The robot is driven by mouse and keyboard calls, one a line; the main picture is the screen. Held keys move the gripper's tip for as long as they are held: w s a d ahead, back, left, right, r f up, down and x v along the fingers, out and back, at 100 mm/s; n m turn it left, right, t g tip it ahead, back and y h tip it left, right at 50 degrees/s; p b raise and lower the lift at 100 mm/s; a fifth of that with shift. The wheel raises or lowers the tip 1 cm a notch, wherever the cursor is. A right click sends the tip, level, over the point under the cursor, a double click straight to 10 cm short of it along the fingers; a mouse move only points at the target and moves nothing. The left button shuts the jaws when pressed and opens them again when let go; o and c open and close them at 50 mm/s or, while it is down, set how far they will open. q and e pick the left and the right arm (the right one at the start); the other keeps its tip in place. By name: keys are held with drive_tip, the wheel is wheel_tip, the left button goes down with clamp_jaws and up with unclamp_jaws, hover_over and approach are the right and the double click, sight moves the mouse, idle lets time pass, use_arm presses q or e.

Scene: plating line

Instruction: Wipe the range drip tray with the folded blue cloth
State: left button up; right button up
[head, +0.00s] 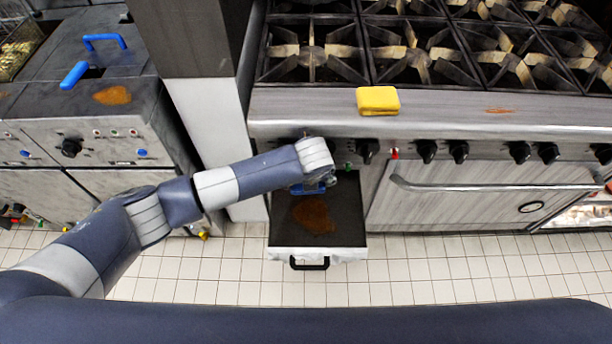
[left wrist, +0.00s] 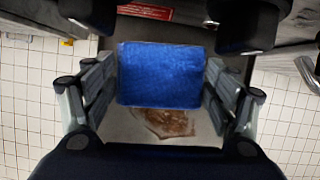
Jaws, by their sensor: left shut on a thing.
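The range drip tray (head: 345,230) is pulled out below the range front, with a dark bottom, a pale front and a black handle. A brown stain (head: 313,214) lies on it, and the stain also shows in the left wrist view (left wrist: 170,122). My left gripper (head: 318,187) is over the back part of the tray. It is shut on the folded blue cloth (left wrist: 160,75), which sits between its fingers; only a sliver of the cloth shows in the head view. I cannot tell whether the cloth touches the tray. My right gripper is not in view.
A yellow sponge (head: 378,100) lies on the range's front ledge, with an orange smear (head: 499,110) to its right. Black knobs (head: 427,150) and the oven handle (head: 490,186) stick out beside the tray. A fryer unit (head: 100,140) with blue handles stands at the left. The tiled floor in front is clear.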

use_arm(q)
drive_tip(key=shift+f, duration=0.4)
drive_tip(key=shift+f+b, duration=0.35)
drive_tip(key=shift+b, duration=0.05)
drive_tip(key=shift+f+b, duration=1.3)
drive_tip(key=shift+f, duration=0.85)
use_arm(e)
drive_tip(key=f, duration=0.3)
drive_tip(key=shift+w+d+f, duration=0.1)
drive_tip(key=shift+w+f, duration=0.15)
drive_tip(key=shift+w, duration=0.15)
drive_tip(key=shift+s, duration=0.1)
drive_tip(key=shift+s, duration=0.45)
use_arm(q)
drive_tip(key=shift+f+b, duration=0.9)
drive_tip(key=shift+f, duration=0.05)
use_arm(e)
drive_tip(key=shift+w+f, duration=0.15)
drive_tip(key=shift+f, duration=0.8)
use_arm(q)
drive_tip(key=shift+s, duration=0.1)
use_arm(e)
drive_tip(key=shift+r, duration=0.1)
